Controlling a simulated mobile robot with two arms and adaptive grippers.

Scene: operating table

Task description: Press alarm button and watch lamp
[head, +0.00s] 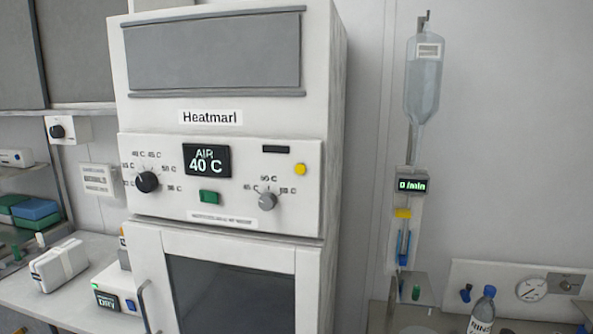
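A tall white cabinet labelled "Heatmarl" (230,222) fills the middle of the head view. No control is legibly marked as the alarm button, and I cannot tell whether the yellow round part is lit. Neither of my grippers is in view.
A clear bag (423,85) hangs at right above a meter (412,185) reading "0 /min". A bottle (482,312) and a wall gauge (531,289) are at lower right. A small "DRY" device (115,297) and a white box (58,265) stand on the left counter.

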